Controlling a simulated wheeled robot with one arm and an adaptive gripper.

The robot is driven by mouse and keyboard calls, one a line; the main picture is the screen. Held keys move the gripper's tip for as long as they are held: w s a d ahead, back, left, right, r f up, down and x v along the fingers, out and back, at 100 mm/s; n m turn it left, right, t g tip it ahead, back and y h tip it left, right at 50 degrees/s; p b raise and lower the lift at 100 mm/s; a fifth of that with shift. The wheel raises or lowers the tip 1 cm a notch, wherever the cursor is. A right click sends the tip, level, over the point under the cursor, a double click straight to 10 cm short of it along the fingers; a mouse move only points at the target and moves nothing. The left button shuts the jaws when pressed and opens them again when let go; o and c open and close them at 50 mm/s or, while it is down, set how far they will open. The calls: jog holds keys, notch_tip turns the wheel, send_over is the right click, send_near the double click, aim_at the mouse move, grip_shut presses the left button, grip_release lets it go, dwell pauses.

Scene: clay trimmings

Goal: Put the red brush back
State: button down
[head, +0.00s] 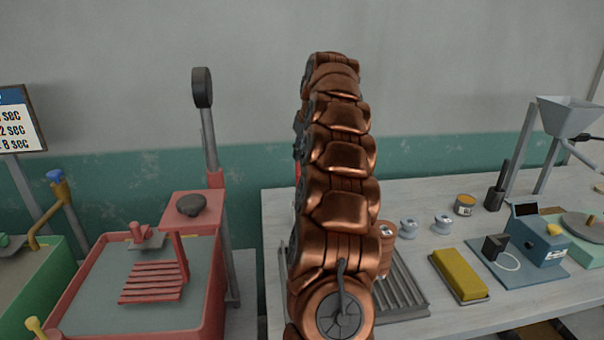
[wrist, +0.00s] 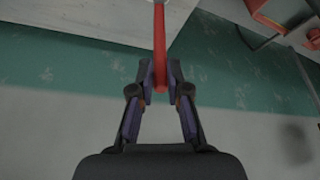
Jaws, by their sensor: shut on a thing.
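The red brush (wrist: 159,40) shows in the wrist view as a thin red handle, running from the top edge down to between my fingertips. My gripper (wrist: 160,86) is shut on it. The brush is held up clear of the surfaces, with the wall behind it. Its top end runs out of the wrist view. In the head view my copper arm stands upright in the middle and hides nearly all of the gripper and brush; only a small red bit (head: 297,172) shows at the arm's left edge.
A white table (head: 440,203) on the right holds a ribbed grey tray (head: 405,288), a yellow block (head: 459,272), small spools, a dark cup (head: 494,199), a tin (head: 464,205) and a blue device (head: 536,240). A red basin (head: 213,300) stands left; a green basin (head: 50,285) stands farther left.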

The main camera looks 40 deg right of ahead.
notch_tip(320, 180, down, 6)
jog(key=p, duration=0.1)
jog(key=shift+f, duration=0.25)
dwell(0.5)
jog(key=shift+f, duration=0.1)
jog(key=c, duration=1.1)
grip_release()
jog(key=shift+c, duration=0.2)
jog(key=b+v, duration=0.2)
jog(key=v, duration=1)
jog(key=shift+s, duration=0.1)
